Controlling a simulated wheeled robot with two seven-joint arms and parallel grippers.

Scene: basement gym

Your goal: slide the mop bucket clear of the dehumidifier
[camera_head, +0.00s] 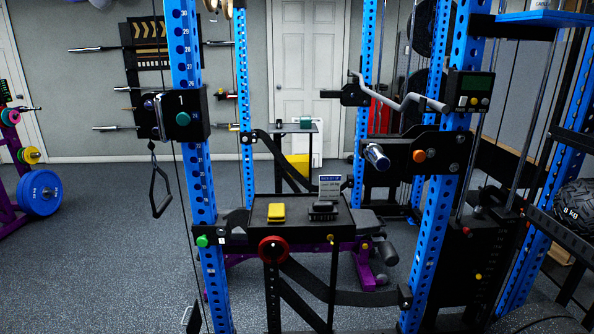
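A yellow object (297,164), perhaps the mop bucket, stands on the floor by the far white door, seen through the rack. Rack parts and a black strap hide much of it. A white upright shape (315,148) shows right behind or beside it and may be the dehumidifier. I cannot tell whether the two touch. Neither of my grippers shows in this view.
A blue rack with a black shelf (262,202) stands between me and the far door (308,60). A purple bench (345,245) is behind the shelf. Blue plates (39,193) stand at left. Open grey floor (110,240) lies left of the rack.

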